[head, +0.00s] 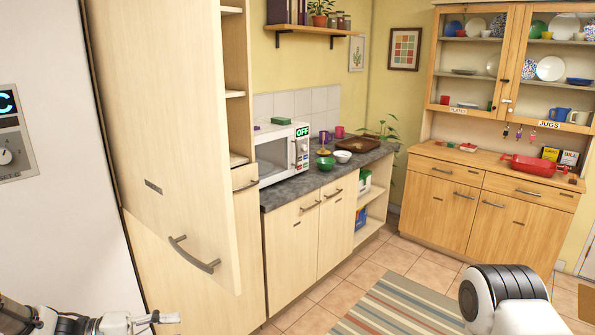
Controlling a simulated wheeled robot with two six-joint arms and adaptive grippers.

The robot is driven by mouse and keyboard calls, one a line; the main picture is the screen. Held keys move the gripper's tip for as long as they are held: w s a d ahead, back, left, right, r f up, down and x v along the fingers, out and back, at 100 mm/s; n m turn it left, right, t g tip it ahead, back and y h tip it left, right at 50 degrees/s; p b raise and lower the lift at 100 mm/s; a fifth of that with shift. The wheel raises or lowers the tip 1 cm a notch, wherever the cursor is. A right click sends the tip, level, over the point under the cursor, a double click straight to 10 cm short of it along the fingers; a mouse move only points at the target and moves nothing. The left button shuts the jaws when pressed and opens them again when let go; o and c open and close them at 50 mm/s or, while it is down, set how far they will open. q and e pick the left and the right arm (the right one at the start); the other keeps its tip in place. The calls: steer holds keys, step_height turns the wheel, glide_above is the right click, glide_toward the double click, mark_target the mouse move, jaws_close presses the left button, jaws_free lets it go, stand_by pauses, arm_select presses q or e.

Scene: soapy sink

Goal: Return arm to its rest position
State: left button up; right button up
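My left gripper (166,318) shows at the bottom left of the head view, small and partly cut off by the lower edge. It is in front of the tall pale wooden cupboard (170,110), below and left of its curved handle (193,256), and appears apart from it. I cannot tell whether its fingers are open or shut, and I see nothing held in it. Of my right arm only a white and black joint (505,295) shows at the bottom right. My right gripper is out of view.
A worktop (290,190) carries a microwave (281,154), a green bowl (325,163) and a white bowl (342,156). A glazed wooden dresser (437,205) stands at the back right, with a red dish (534,165). The tiled floor with a striped rug (395,310) is clear.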

arm_select(q)
steer(key=s+d+f+n+y+b, duration=0.1)
steer(key=s+d+f, duration=0.1)
steer(key=d+f, duration=0.35)
steer(key=s+d+f+n+y+b, duration=0.1)
steer(key=s+d+f+y, duration=0.15)
steer(key=f, duration=0.65)
steer(key=s+d+f+n+y+b, duration=0.1)
steer(key=s+d+f, duration=0.2)
steer(key=d+f, duration=0.3)
steer(key=s+a+f+m+g+y+b, duration=0.1)
steer(key=s+f+y, duration=0.1)
steer(key=s+f, duration=0.3)
steer(key=s+a+f+g+y+b, duration=0.1)
steer(key=s+f+g+y, duration=0.15)
steer(key=s+f, duration=0.25)
steer(key=s+a+f+m+g+y, duration=0.1)
steer(key=s+a+m+g+y, duration=0.1)
steer(key=s+a+m+y, duration=0.4)
steer(key=s+a+m, duration=0.2)
steer(key=s+a, duration=0.1)
steer(key=s, duration=0.2)
steer(key=shift+p, duration=0.3)
arm_select(e)
step_height(320, 180, down, 6)
steer(key=shift+w, duration=0.15)
arm_select(q)
steer(key=shift+s, duration=0.1)
arm_select(e)
steer(key=shift+d, duration=0.1)
